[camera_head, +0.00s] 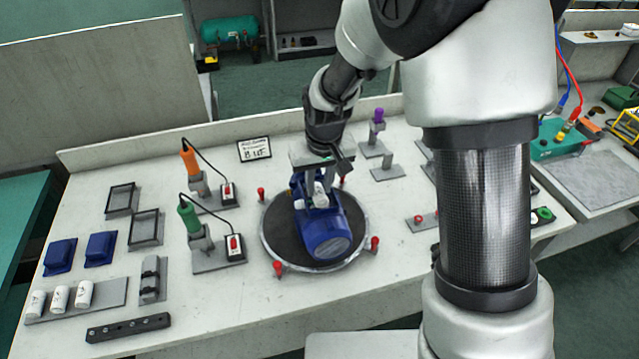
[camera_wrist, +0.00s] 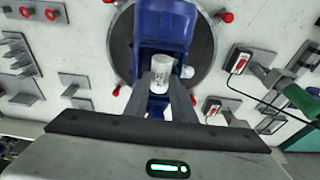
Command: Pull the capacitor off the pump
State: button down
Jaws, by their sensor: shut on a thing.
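The blue pump (camera_head: 322,232) lies on a round dark turntable (camera_head: 271,240) with a metal rim and red pegs. It also shows in the wrist view (camera_wrist: 165,27). The capacitor (camera_wrist: 161,64) is a white cylinder with faint print, in the middle of the wrist view. My gripper (camera_wrist: 160,90) is shut on the capacitor, with one finger on each side of it. In the head view my gripper (camera_head: 318,185) is over the pump and partly covers the capacitor. I cannot tell whether the capacitor still touches its seat on the pump.
Orange-handled (camera_head: 190,158) and green-handled (camera_head: 189,215) tools stand in holders left of the turntable. Blue covers (camera_head: 101,248) and empty trays (camera_head: 122,200) lie nearby. A purple-topped stand (camera_head: 378,116) is behind the turntable.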

jog(key=shift+r+p, duration=1.1)
jog(key=shift+r, duration=0.8)
